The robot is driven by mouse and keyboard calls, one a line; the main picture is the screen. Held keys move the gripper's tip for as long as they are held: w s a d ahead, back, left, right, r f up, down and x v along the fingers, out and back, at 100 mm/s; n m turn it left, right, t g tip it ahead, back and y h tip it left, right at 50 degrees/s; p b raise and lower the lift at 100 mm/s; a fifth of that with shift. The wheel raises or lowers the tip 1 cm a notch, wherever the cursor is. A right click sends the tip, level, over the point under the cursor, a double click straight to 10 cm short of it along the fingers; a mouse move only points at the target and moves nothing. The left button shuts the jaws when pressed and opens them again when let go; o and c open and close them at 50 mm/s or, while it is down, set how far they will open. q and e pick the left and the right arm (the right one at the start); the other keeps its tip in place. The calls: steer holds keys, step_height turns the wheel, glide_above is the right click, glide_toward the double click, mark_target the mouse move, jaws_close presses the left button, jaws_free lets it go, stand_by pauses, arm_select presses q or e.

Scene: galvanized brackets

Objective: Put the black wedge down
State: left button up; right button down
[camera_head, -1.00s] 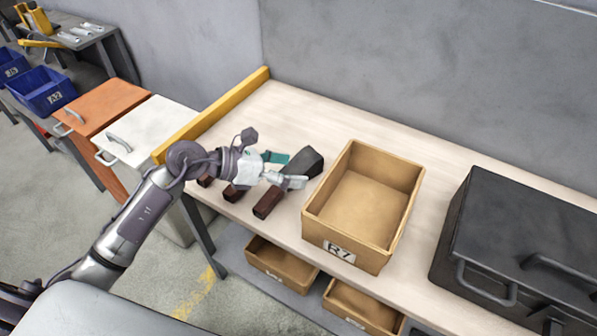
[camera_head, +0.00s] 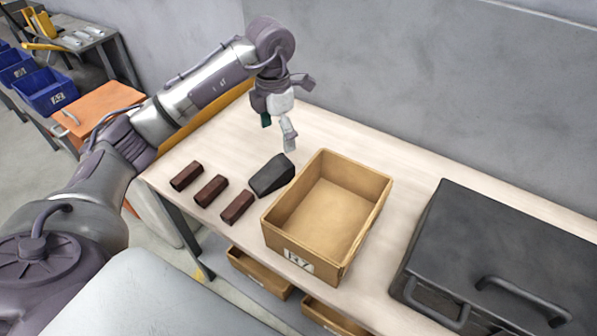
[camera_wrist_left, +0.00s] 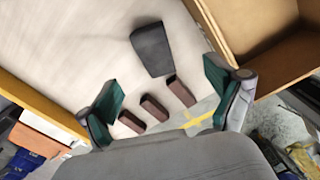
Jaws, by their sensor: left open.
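The black wedge (camera_head: 271,175) lies on the light wooden table, just left of the R7 box and beside the dark red bars. It also shows in the left wrist view (camera_wrist_left: 152,50), lying free on the tabletop. My left gripper (camera_head: 278,130) is above the table, behind and higher than the wedge, pointing down. In the left wrist view its two green-padded fingers (camera_wrist_left: 172,104) are spread wide with nothing held between them. My right gripper is not in view.
The open tan box labelled R7 (camera_head: 272,240) stands right of the wedge. Several dark red bars (camera_head: 211,190) lie in a row to its left. A black case (camera_head: 502,245) sits at the right. A yellow rail (camera_head: 236,97) edges the table's left end.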

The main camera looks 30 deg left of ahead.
mark_target(274, 167)
arm_select(q)
steer(key=f, duration=0.8)
steer(key=shift+s+a+p, duration=0.2)
steer(key=shift+a+p, duration=0.1)
steer(key=shift+a, duration=0.1)
steer(key=shift+w+a+f+p, duration=0.1)
steer(key=shift+a+f+p, duration=0.1)
steer(key=shift+f, duration=0.75)
steer(key=shift+s+a+f+p, duration=0.1)
steer(key=shift+f+p, duration=0.05)
steer(key=shift+f, duration=0.75)
steer(key=shift+w+a+f+p, duration=0.1)
steer(key=shift+f+p, duration=0.1)
steer(key=shift+f, duration=0.75)
steer(key=shift+r, duration=0.1)
jaws_close()
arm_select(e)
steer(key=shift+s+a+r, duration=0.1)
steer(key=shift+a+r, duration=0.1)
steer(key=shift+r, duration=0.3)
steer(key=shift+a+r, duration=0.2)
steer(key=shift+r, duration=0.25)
